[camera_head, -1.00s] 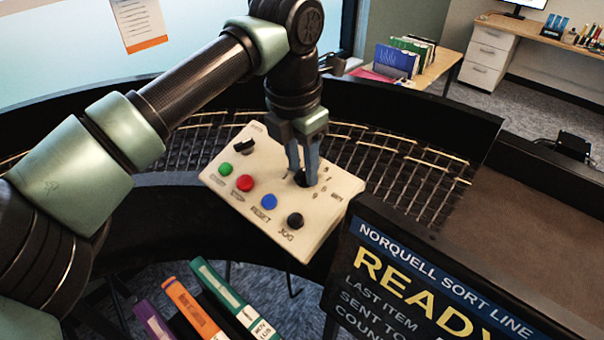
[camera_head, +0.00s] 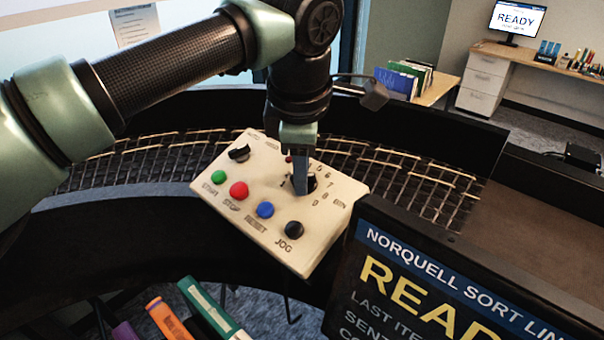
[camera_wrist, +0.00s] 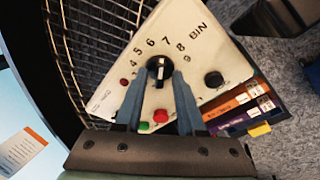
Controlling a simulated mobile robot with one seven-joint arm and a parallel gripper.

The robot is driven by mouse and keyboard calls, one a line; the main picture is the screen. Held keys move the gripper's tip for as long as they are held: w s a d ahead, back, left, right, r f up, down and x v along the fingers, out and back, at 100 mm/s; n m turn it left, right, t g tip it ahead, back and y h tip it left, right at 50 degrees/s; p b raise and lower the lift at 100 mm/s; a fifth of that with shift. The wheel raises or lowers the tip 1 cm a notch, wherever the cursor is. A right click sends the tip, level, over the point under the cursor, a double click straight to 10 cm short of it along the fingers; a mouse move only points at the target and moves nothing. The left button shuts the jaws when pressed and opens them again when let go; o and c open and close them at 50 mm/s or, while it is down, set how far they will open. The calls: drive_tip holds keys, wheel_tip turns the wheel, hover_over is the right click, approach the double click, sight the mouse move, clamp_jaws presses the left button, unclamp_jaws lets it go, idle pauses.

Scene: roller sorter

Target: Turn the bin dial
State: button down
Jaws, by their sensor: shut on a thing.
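The bin dial (camera_wrist: 159,66) is a round black knob with a pale bar on a cream control panel (camera_head: 325,222). Digits and the word BIN are printed around it in the wrist view. My gripper (camera_head: 301,188) reaches down onto the dial from above. In the wrist view the two fingers of my gripper (camera_wrist: 160,78) sit on either side of the knob, shut on it. In the head view the fingers hide most of the dial (camera_head: 311,184). I cannot tell which digit the dial points to.
The panel also has a green button (camera_head: 219,177), a red button (camera_head: 239,190), a blue button (camera_head: 265,210), a black JOG knob (camera_head: 294,229) and a black switch (camera_head: 239,152). A READY screen (camera_head: 440,285) stands at front right. Several binders (camera_head: 207,310) stand below.

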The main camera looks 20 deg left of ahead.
drive_tip(key=shift+m, duration=0.5)
drive_tip(key=c, duration=0.9)
unclamp_jaws()
drive_tip(key=p+v, duration=0.3)
drive_tip(key=v, duration=0.3)
drive_tip(key=p+v, duration=0.3)
drive_tip(key=v, duration=0.4)
drive_tip(key=shift+s+p, duration=0.2)
drive_tip(key=shift+p, duration=0.1)
drive_tip(key=shift+f, duration=0.1)
